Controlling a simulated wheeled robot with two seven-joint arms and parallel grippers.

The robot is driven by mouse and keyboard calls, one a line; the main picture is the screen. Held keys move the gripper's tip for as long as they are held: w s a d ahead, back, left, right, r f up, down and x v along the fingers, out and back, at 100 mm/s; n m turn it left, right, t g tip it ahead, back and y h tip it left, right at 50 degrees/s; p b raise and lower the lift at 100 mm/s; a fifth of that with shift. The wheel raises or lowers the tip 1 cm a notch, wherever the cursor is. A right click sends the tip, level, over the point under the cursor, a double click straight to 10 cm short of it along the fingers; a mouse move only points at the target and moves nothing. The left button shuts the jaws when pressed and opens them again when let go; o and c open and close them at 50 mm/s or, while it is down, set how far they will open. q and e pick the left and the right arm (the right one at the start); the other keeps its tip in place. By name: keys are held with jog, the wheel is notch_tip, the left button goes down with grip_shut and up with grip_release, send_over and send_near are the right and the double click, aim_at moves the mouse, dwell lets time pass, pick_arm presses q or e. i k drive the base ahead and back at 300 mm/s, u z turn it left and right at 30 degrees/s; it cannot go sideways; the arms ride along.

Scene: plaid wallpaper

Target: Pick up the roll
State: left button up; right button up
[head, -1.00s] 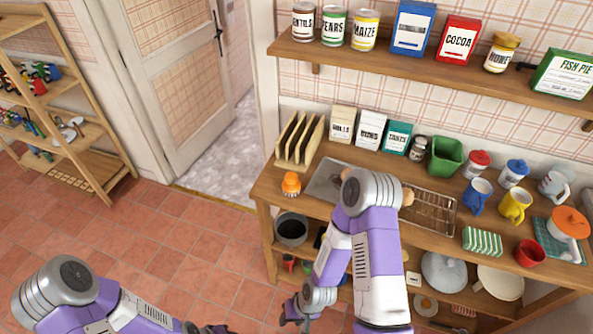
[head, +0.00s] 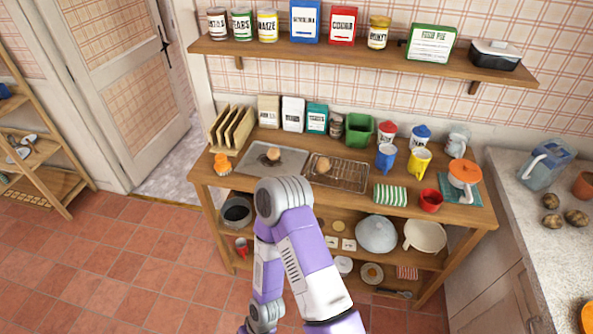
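A small brown roll (head: 273,154) sits on the grey tray (head: 250,162) on the wooden counter. A second brown round thing (head: 322,165), perhaps another roll, is at the left end of the wire rack (head: 350,178). My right arm rises from the bottom, its elbow in front of the counter's front edge, just below the tray. Its forearm runs down to the bottom edge, where the gripper's fingers are cut off. My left arm and gripper are out of the frame. Nothing touches the roll except the tray.
An orange-topped thing (head: 223,163) and a wooden rack (head: 231,130) stand left of the tray. A shelf (head: 360,58) hangs above. The tiled floor at left is clear.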

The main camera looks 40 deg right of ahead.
aim_at(273, 153)
jog(key=k, duration=0.2)
jog(key=z, duration=1.05)
